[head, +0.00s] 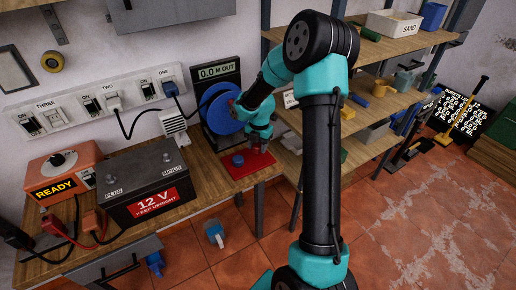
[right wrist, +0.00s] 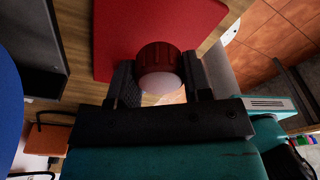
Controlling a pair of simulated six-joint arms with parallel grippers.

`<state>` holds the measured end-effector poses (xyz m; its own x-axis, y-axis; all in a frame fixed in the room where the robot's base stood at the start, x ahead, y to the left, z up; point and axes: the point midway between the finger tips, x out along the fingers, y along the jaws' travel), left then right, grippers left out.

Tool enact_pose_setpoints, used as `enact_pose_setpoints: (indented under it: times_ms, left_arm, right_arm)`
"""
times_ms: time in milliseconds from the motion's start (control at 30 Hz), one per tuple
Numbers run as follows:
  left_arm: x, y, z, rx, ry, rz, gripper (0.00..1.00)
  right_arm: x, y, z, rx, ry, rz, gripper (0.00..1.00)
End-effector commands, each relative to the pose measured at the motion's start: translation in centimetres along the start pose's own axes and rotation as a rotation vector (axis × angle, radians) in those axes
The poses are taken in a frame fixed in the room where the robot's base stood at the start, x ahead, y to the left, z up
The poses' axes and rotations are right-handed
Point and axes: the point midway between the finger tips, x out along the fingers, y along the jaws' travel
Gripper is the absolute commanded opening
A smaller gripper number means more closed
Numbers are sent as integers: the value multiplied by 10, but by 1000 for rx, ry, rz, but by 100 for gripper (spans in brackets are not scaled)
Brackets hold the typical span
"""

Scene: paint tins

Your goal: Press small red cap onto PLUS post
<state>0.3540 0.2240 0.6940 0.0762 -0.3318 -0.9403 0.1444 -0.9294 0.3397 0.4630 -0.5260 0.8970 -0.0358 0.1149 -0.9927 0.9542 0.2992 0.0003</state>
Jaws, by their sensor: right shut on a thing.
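The small red cap (right wrist: 158,58) shows in the right wrist view, dark red and ribbed with a pale face toward the camera. My right gripper (right wrist: 160,85) is shut on it, one finger on each side, over the red mat (right wrist: 205,20). In the head view my right gripper (head: 259,143) is above the right part of the red mat (head: 247,172), and the cap is hard to make out. The black 12 V battery (head: 135,180) stands to the left, with the PLUS post (head: 110,179) at its left and MINUS at its right. My left gripper is not in view.
A blue cap (head: 238,160) sits on the mat. A blue reel (head: 220,108) stands behind it, and a white vented box (head: 173,126) is between mat and battery. An orange READY charger (head: 65,170) with red and black leads is left of the battery.

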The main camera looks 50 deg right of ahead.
Motion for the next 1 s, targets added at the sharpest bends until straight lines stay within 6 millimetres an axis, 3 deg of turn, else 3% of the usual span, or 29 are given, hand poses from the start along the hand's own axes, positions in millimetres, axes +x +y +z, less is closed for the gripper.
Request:
enact_pose_setpoints:
  times_ms: [600, 800, 1000]
  left_arm:
    - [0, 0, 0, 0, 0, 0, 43]
    - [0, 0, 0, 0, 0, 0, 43]
    - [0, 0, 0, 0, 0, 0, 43]
  right_arm:
    - [2, -52, -116, -3, 1, 0, 23]
    - [3, -60, -136, -1, 0, 0, 23]
    - [3, -62, -139, 0, 0, 0, 23]
